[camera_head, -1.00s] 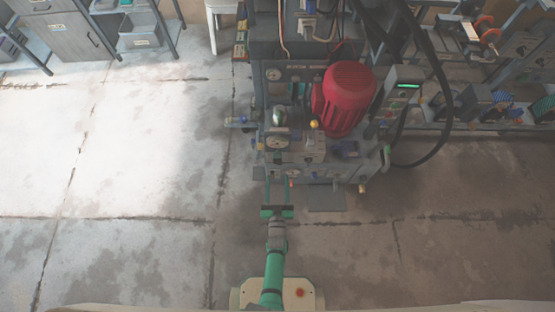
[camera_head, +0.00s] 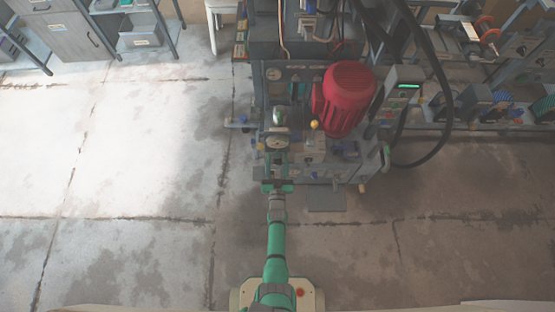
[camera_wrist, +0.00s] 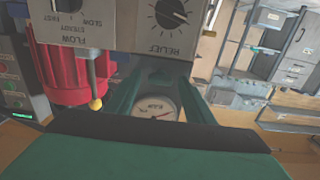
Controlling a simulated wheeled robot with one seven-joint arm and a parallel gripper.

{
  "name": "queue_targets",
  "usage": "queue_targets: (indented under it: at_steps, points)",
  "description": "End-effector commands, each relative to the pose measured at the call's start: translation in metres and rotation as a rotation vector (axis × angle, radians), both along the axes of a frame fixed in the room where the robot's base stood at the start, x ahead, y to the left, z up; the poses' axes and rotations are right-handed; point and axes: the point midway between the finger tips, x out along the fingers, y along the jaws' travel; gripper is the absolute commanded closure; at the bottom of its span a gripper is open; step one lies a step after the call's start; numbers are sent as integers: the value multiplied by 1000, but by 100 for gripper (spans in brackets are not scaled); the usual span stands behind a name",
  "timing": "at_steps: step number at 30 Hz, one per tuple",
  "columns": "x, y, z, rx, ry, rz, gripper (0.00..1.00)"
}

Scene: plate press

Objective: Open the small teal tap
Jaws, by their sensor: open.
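My gripper (camera_head: 277,160) is open and reaches over the front edge of the press, just below a round gauge, in the head view. In the wrist view its two dark green fingers (camera_wrist: 159,88) stand apart with the white gauge (camera_wrist: 160,108) showing between them. A small dark teal piece (camera_wrist: 160,75) shows between the far finger ends, under the relief dial block. I cannot tell whether it is the tap or whether a finger touches it. No small teal tap can be made out clearly in the head view.
A red motor (camera_head: 348,92) stands right of the gripper on the press. A thin rod with a yellow knob (camera_wrist: 95,103) hangs close beside the fingers. The floor at left (camera_head: 130,160) is clear.

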Motion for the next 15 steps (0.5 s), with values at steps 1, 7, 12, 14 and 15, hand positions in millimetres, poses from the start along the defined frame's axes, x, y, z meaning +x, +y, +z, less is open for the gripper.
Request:
queue_targets:
  at_steps: [1,7,12,14,15]
  points:
    - [0,0,0,0,0,0,52]
    - [0,0,0,0,0,0,78]
    - [0,0,0,0,-1,0,93]
    - [0,0,0,-3,-1,1,93]
    - [0,0,0,-6,-1,1,93]
